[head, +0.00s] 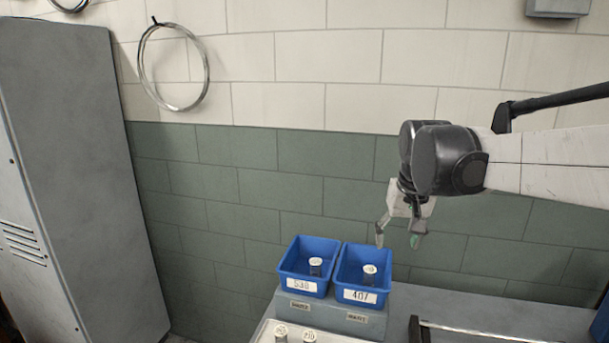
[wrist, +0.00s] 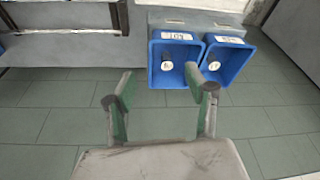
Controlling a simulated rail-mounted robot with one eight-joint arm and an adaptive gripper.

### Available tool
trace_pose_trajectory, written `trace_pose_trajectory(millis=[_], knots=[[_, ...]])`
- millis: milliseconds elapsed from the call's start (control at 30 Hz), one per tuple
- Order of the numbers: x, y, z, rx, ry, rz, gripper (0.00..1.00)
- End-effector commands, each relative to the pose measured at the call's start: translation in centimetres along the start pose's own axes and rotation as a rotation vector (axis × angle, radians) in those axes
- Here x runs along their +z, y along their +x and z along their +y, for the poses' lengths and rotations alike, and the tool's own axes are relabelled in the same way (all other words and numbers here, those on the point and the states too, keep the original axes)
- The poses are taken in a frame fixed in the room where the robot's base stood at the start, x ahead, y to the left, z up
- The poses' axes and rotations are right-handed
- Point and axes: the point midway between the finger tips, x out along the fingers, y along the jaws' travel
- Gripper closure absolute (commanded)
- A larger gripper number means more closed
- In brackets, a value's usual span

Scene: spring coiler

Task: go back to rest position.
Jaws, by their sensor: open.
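My gripper (head: 397,240) is open and empty, with its fingers pointing down. In the head view it hangs above and to the right of two blue bins. It also shows in the wrist view (wrist: 158,82), fingers spread with nothing between them. The left bin (head: 302,287) carries a label that looks like 530, and the right bin (head: 361,296) one that looks like 407. Each holds one small white-topped cylinder (head: 316,263).
The bins stand on a grey block (head: 330,314) beside a grey bench (head: 510,318). More white-topped cylinders (head: 281,331) stand on a pale tray in front. A grey cabinet (head: 75,170) stands left. A wire coil (head: 206,70) hangs on the tiled wall. The air around my gripper is free.

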Motion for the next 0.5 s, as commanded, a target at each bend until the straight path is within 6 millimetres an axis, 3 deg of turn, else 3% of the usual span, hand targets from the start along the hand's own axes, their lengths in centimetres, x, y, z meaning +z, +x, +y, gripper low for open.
trace_pose_trajectory(millis=[33, 267, 500], knots=[[1.6, -0.2, 0.1, -0.001, -0.002, 0.017, 0.50], [7.8, -0.7, 0.3, -0.003, -0.013, 0.100, 0.50], [14.3, 0.1, 0.6, -0.006, -0.023, 0.186, 0.50]])
